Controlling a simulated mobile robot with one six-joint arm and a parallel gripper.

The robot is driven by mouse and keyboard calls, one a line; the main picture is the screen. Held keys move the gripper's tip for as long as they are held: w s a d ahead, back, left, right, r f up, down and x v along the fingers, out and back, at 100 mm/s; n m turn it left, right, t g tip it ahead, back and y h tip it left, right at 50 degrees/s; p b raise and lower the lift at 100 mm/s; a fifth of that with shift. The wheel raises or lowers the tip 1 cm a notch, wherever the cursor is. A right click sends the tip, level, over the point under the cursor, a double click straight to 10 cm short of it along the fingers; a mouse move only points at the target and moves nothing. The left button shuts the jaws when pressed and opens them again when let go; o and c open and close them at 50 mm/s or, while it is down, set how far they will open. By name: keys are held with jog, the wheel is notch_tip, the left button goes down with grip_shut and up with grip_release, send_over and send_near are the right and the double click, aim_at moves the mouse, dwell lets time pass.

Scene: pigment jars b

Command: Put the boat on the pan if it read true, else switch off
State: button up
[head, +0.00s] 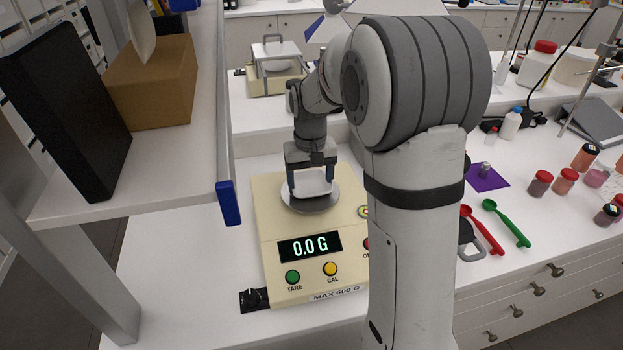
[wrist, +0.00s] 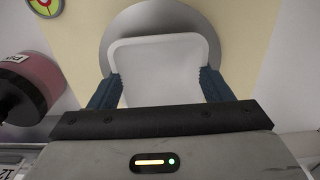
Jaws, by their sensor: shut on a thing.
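The boat (head: 312,184), a small white tray, is between the fingers of my gripper (head: 310,183), right over the round grey pan (head: 318,204) of the cream balance (head: 275,225). In the wrist view the boat (wrist: 160,70) is level between the two blue fingers of my gripper (wrist: 160,92), which is shut on it. The pan (wrist: 110,30) shows around it. I cannot tell whether the boat touches the pan. The display (head: 310,246) reads 0.0 G. The green TARE button (head: 292,277) and yellow CAL button (head: 330,269) show; the red button is partly hidden by my arm.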

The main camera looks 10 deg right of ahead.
aim_at(310, 190)
jog(key=shift+f, duration=0.2)
jog(key=o, duration=0.9)
jog(key=shift+o, duration=0.2)
notch_tip(310, 190, up, 12)
jog(key=s+f+t, duration=0.1)
jog(key=s+f, duration=0.2)
jog(key=s, duration=0.8)
jog(key=s+f+t, duration=0.2)
jog(key=s+f, duration=0.1)
jog(key=s, duration=0.9)
jog(key=shift+s+d, duration=0.15)
jog(key=shift+s, duration=0.15)
